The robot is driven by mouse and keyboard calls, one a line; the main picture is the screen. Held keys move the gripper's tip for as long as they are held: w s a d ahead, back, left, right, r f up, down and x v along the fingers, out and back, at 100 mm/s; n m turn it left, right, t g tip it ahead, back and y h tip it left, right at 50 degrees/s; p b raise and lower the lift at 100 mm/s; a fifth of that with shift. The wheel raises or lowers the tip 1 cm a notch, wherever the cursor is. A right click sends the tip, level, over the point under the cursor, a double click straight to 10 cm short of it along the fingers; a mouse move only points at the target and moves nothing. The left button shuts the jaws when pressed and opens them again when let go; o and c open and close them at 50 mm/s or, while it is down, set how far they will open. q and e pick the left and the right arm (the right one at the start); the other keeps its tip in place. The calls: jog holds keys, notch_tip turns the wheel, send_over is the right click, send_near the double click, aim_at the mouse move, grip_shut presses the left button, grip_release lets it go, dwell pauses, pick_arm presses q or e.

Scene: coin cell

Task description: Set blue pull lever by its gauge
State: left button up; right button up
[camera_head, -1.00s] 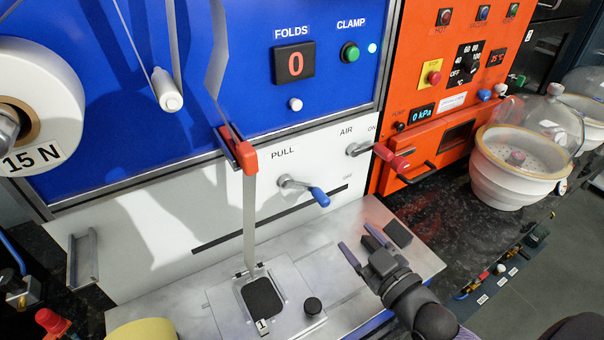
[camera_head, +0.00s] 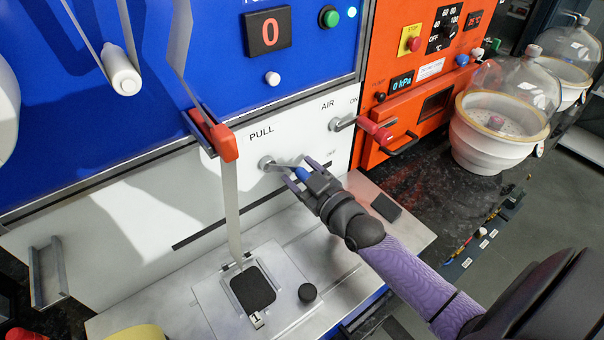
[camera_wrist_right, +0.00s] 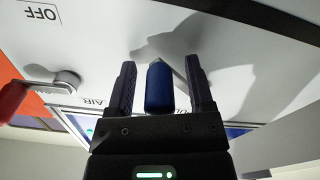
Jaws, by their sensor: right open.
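The blue pull lever (camera_head: 301,173) is mounted on the white panel below the PULL label, its metal arm running right and slightly down from its pivot. My right gripper (camera_head: 297,174) is open at the lever, its fingers either side of the blue handle. In the right wrist view the blue handle (camera_wrist_right: 159,87) lies between the two dark fingers (camera_wrist_right: 159,85), with a gap to each. I cannot make out a gauge scale for this lever; the folds display (camera_head: 268,31) reads 0. My left gripper is not in view.
A red-handled AIR lever (camera_head: 375,130) sticks out to the right of the gripper. A red clamp piece (camera_head: 223,142) with a hanging strip stands to its left. A metal plate with a black pad (camera_head: 253,290) lies below. A glass-domed white vessel (camera_head: 497,130) stands right.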

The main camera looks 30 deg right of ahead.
grip_shut()
jog(key=shift+r, duration=0.15)
dwell(1.1)
